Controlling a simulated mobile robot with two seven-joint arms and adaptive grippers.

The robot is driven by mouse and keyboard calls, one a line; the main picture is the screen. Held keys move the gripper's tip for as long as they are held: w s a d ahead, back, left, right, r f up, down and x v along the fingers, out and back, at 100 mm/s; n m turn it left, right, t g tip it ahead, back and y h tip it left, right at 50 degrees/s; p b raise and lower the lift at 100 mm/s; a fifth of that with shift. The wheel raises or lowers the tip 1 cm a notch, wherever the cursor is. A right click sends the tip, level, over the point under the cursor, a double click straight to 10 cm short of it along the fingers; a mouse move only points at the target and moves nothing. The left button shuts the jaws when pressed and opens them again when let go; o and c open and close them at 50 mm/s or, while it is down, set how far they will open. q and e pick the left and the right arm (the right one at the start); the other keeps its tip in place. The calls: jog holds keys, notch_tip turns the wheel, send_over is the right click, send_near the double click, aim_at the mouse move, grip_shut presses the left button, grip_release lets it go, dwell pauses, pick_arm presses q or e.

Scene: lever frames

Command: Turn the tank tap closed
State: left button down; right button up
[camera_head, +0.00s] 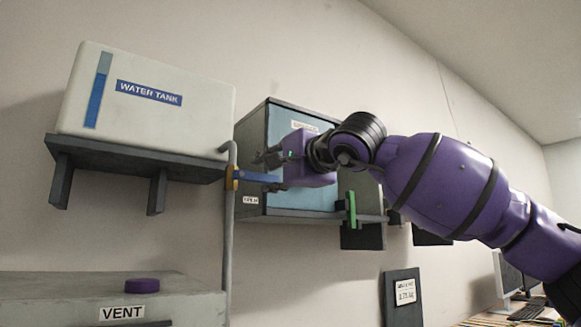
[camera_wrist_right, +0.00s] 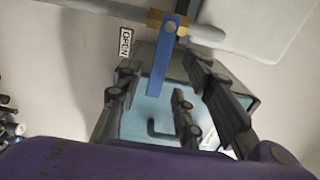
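The tank tap has a blue lever (camera_head: 258,177) on a brass valve (camera_head: 232,178), set on the grey pipe below the water tank (camera_head: 165,98). The lever points right, across the pipe. In the right wrist view, the lever (camera_wrist_right: 162,68) hangs from the brass valve (camera_wrist_right: 168,22) beside an OPEN label (camera_wrist_right: 126,42). My right gripper (camera_head: 267,166) is at the lever's free end. In the wrist view, my right gripper (camera_wrist_right: 160,78) is open, its dark fingers on either side of the lever with gaps visible. My left gripper is not in view.
A grey cabinet with a blue front (camera_head: 285,135) is behind my right gripper, with a green handle (camera_head: 351,209) at its right. A VENT box (camera_head: 60,295) with a purple knob (camera_head: 142,285) is below. A dark sign (camera_head: 403,298) hangs lower right.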

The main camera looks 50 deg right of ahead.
jog(key=v, duration=0.7)
dwell(0.6)
